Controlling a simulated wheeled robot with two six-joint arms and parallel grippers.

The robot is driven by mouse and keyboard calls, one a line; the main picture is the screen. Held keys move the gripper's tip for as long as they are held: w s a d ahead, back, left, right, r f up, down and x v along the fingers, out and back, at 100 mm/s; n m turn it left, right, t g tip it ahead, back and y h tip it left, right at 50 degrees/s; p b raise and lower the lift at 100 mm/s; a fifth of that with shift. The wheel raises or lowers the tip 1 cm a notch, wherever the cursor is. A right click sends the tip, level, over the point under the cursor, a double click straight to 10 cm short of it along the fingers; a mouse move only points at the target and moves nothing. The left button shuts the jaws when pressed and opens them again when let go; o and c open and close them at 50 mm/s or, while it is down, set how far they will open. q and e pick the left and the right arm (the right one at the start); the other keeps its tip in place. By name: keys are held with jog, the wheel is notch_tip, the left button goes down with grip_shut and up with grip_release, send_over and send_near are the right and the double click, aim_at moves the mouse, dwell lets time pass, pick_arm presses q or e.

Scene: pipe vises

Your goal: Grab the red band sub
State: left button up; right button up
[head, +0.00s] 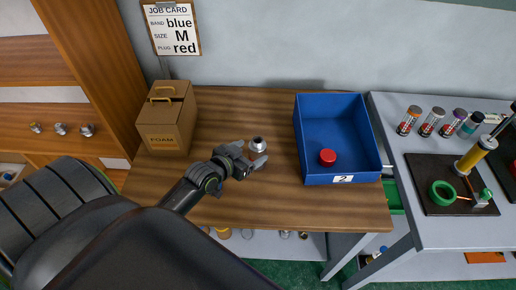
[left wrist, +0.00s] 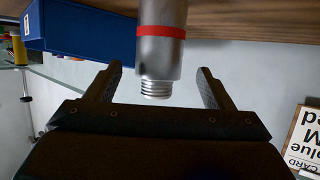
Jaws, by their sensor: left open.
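The red band sub is a silver metal cylinder with a threaded end and a red ring. In the left wrist view the red band sub (left wrist: 160,60) is between my open fingers, with a gap on each side. In the head view the sub (head: 257,143) stands on the wooden table at my fingertips, and its band cannot be made out. My left gripper (head: 252,153) is open around it and shows in the left wrist view (left wrist: 160,88). My right gripper is not in view.
A blue bin (head: 335,115) marked 2 holds a red round part (head: 327,157). A cardboard box (head: 167,118) stands at the back left. A job card (head: 172,29) hangs on the wall. A grey bench (head: 400,115) at the right holds several banded cylinders. Clear wood lies in front of my gripper.

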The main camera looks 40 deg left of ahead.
pick_arm(q)
jog(key=shift+w+f, duration=0.1)
jog(key=shift+w, duration=0.25)
jog(key=shift+w+d+p, duration=0.1)
jog(key=shift+w+p, duration=0.3)
jog(key=shift+w, duration=0.2)
jog(key=shift+p+x, duration=0.4)
jog(key=shift+x, duration=1.65)
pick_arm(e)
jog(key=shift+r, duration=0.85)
pick_arm(q)
jog(key=shift+s, duration=0.1)
jog(key=c, duration=1.4)
jog(key=shift+c, duration=0.3)
